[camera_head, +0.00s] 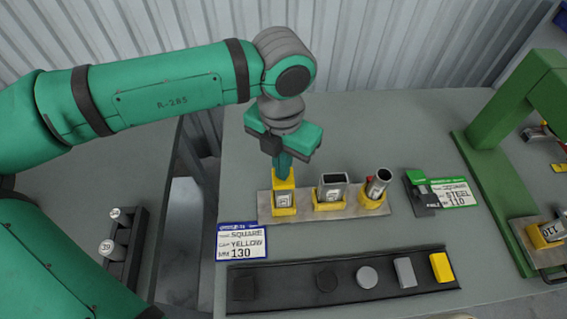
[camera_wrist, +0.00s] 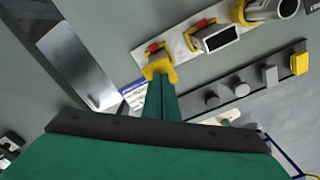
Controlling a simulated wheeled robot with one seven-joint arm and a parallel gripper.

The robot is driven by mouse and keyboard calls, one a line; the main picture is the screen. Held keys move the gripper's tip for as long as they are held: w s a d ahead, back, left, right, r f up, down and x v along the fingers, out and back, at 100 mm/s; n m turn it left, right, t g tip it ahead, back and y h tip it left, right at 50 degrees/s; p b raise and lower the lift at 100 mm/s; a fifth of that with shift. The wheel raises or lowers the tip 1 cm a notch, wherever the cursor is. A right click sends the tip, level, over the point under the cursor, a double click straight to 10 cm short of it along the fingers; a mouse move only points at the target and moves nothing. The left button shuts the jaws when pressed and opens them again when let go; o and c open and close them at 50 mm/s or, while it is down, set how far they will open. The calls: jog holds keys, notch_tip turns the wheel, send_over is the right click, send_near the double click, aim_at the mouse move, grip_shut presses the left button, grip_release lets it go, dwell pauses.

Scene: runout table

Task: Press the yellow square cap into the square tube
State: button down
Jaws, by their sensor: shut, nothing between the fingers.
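The square tube (camera_head: 283,199) stands upright in a yellow clamp at the left end of a metal plate (camera_head: 301,208). The yellow square cap (camera_head: 284,181) is at the tube's top. Its yellow also shows in the wrist view (camera_wrist: 160,70) right at my fingertips. My gripper (camera_head: 284,170) points down over it with its fingers shut together and nothing between them. The fingertips appear to touch the cap from above. The fingers hide part of the cap, so I cannot tell how deep it sits in the tube.
A rectangular tube (camera_head: 332,186) and a tilted round tube (camera_head: 378,183) stand close on the right. A dark rack (camera_head: 300,289) in front holds several caps, including a yellow one (camera_head: 441,267). A card (camera_head: 242,242) reads square, yellow, 130. A green frame (camera_head: 490,180) stands at the right.

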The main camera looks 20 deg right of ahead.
jog(key=shift+w+f, duration=0.15)
jog(key=shift+f, duration=0.55)
jog(key=shift+d+r, duration=0.1)
jog(key=shift+d+r, duration=0.1)
jog(key=shift+r, duration=0.1)
jog(key=shift+a+r, duration=0.2)
jog(key=shift+r, duration=0.95)
notch_tip(320, 180, up, 11)
jog(key=shift+d, duration=0.1)
dwell(0.4)
